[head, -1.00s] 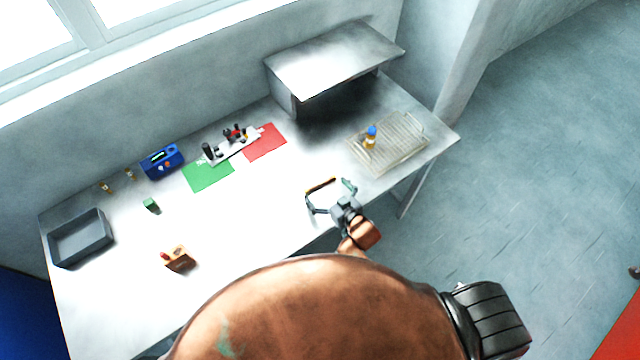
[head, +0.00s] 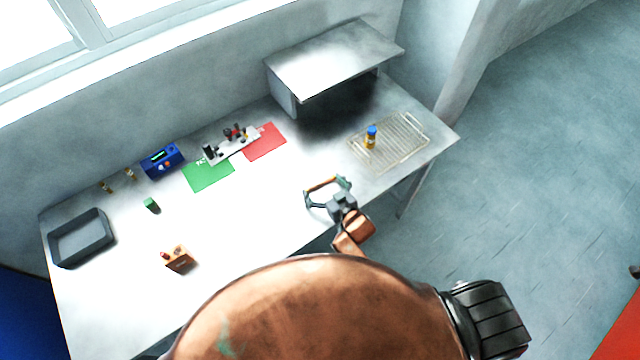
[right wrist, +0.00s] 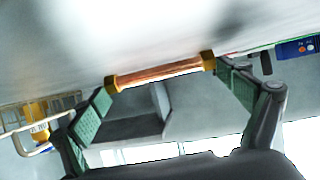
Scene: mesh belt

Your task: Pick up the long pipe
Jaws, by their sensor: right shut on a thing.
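The long pipe (right wrist: 160,73) is a copper-coloured tube with brass ends. In the right wrist view it spans between the two green-padded fingertips of my right gripper (right wrist: 165,85), gripped end to end. In the head view the right gripper (head: 325,186) is at the front right part of the table, with the pipe (head: 321,184) between its fingertips. I cannot tell whether the pipe touches the table. My left gripper is not in view.
A wire rack (head: 412,140) with a blue-capped bottle (head: 371,136) stands to the right. A metal shelf (head: 335,55) is behind. Green (head: 208,176) and red (head: 265,142) mats, a blue device (head: 162,161), a wooden block (head: 179,259) and a grey tray (head: 108,230) lie leftward.

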